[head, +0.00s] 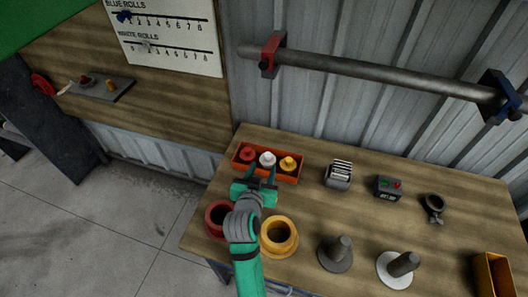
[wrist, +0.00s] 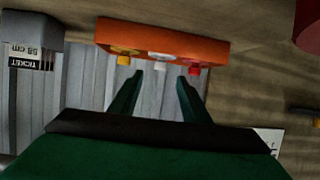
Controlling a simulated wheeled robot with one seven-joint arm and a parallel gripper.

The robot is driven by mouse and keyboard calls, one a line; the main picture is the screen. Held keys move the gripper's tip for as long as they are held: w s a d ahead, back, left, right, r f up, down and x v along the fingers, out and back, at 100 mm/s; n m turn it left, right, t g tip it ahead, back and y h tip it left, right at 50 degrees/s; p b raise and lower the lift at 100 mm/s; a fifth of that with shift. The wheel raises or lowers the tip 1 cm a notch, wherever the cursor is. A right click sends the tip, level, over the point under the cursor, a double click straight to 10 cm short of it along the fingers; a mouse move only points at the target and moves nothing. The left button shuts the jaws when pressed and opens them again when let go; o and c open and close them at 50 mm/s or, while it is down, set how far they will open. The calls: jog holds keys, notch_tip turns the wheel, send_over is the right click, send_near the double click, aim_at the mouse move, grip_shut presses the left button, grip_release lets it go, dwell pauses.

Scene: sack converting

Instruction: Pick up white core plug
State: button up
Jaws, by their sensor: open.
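The white core plug (head: 267,159) stands in the middle of an orange tray (head: 288,178), between a red plug (head: 247,153) and a yellow plug (head: 288,164). My gripper (head: 262,172) is open and empty at the tray's near side, just short of the white plug. In the wrist view, my gripper (wrist: 160,77) has its fingertips apart, and the white plug (wrist: 161,63) shows between and beyond them. The orange tray (wrist: 165,35) hides much of the plugs there. I cannot tell whether a finger touches the tray.
A red flanged ring (head: 213,222) and a yellow one (head: 279,235) stand near my arm on the bench. A grey ticket holder (head: 338,176) and a button box (head: 388,187) are right of the tray.

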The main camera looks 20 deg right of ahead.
aim_at(268, 157)
jog(key=x, duration=0.6)
jog(key=shift+r, duration=0.1)
jog(key=x, duration=0.3)
jog(key=shift+d, duration=0.1)
jog(key=shift+w+d+f, duration=0.1)
jog(key=shift+w+f, duration=0.1)
jog(key=shift+w, duration=0.4)
jog(key=shift+d, duration=0.15)
grip_shut()
